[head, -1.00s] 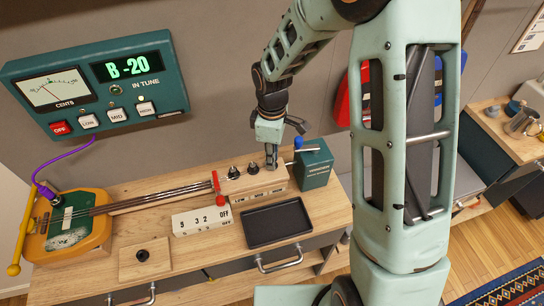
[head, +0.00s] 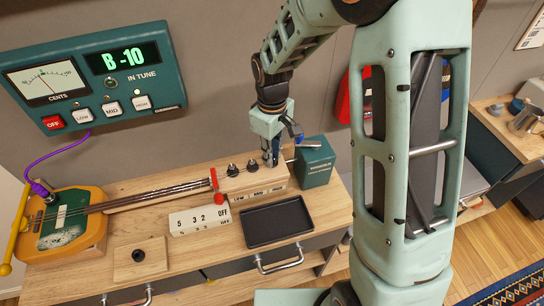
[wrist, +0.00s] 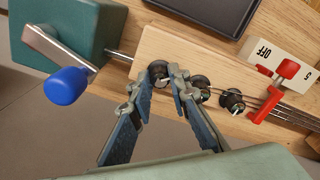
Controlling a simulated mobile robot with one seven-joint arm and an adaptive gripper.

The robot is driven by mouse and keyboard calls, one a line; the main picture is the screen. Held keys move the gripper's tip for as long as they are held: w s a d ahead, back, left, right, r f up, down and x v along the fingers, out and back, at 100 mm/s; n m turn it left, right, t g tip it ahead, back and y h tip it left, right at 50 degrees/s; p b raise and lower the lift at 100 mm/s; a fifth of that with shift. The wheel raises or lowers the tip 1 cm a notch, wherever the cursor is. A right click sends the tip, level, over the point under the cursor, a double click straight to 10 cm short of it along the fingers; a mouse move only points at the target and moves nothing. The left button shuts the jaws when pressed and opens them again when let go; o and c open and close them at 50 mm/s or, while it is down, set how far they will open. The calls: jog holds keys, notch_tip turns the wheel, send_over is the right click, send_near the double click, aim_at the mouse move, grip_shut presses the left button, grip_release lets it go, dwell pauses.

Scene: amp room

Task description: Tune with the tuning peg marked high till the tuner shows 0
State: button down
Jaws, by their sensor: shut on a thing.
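The tuner (head: 95,80) on the wall reads "B -10" in green, and its needle stands left of centre. My gripper (head: 270,163) points down at the right end of the wooden peg block (head: 262,187). In the wrist view my gripper (wrist: 160,82) is shut on the high tuning peg (wrist: 158,71), a dark knob with a pale pointer mark, partly hidden by the fingers. The middle peg (head: 252,165) and the low peg (head: 232,170) stand to its left in the head view. Their labels are small; "LOW" and "MID" are partly legible.
A green box (head: 316,162) with a blue-knobbed crank (wrist: 66,86) stands close beside the gripper. A red lever (head: 213,182), a number block (head: 199,220) and a black tray (head: 275,226) are near. The stringed instrument (head: 66,222) lies at the left.

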jog(key=shift+m+b, duration=0.5)
jog(key=shift+m, duration=0.8)
jog(key=c, duration=1.8)
grip_release()
notch_tip(320, 180, up, 12)
jog(key=shift+r, duration=0.1)
jog(key=shift+d, duration=0.1)
